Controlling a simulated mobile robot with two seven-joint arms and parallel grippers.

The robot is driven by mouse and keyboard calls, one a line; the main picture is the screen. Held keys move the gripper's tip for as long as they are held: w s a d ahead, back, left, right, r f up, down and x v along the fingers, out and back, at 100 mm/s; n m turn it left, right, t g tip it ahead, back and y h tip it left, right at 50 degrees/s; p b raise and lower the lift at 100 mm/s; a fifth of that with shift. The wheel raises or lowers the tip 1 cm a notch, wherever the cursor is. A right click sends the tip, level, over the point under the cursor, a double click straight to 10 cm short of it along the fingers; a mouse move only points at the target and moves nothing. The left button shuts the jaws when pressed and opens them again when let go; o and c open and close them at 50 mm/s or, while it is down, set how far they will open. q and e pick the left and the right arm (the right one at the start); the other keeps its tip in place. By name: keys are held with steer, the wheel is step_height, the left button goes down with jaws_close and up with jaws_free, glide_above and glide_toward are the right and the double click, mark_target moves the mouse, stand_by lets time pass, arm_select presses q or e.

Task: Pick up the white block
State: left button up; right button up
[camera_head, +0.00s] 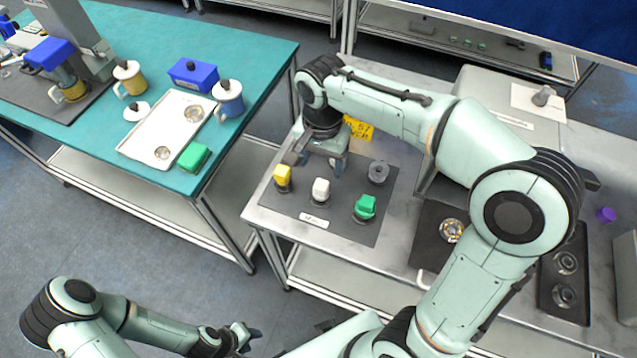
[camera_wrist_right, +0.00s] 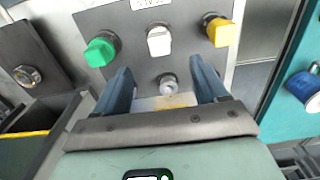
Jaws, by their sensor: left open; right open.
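The white block (camera_head: 320,188) stands on a dark round holder on the grey mat (camera_head: 284,208), between a yellow block (camera_head: 282,176) and a green block (camera_head: 365,206). The white block also shows in the right wrist view (camera_wrist_right: 159,41), just beyond my fingertips and centred between them. My right gripper (camera_head: 323,165) is open and empty above the mat, behind the white block in the head view; its spread fingers also show in the right wrist view (camera_wrist_right: 160,72). My left gripper (camera_head: 238,342) is open and empty at the bottom, away from the tables.
The teal table (camera_head: 255,50) on the left carries a tray, mugs and a blue box.

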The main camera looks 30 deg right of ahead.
mark_target(321, 185)
step_height(321, 185, down, 4)
steer(key=shift+f, duration=0.25)
step_height(321, 185, down, 5)
steer(key=shift+s+a+f+b, duration=0.1)
steer(key=shift+s+b, duration=0.05)
steer(key=shift+b, duration=0.15)
steer(key=c, duration=1.1)
